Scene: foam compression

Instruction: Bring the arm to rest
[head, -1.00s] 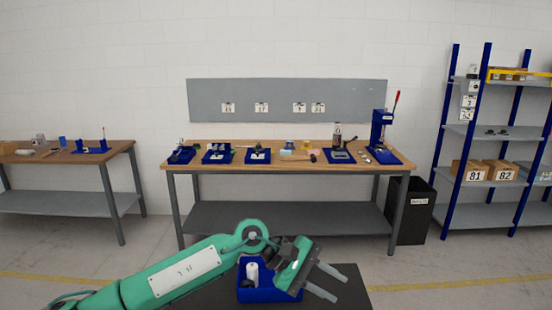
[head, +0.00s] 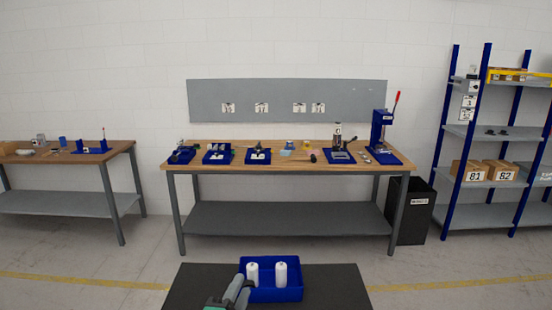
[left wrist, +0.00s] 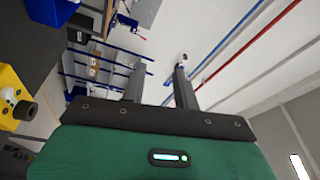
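My left gripper (head: 238,287) is low at the bottom edge of the head view, just left of and in front of a blue bin (head: 273,295). In the left wrist view its two grey fingers (left wrist: 158,80) are apart with nothing between them, so it is open and empty. Most of the left arm is out of the head view. My right gripper is in neither view. The blue bin stands on a dark flat surface (head: 335,287) and holds two upright white bottles, a left one (head: 252,273) and a right one (head: 281,273).
A workbench (head: 290,216) with blue trays, small parts and a lever press (head: 381,133) stands ahead. A dark waste bin (head: 411,212) and a blue shelf rack (head: 487,173) with boxes are at right. Another table (head: 70,199) is at left. Floor before the bench is clear.

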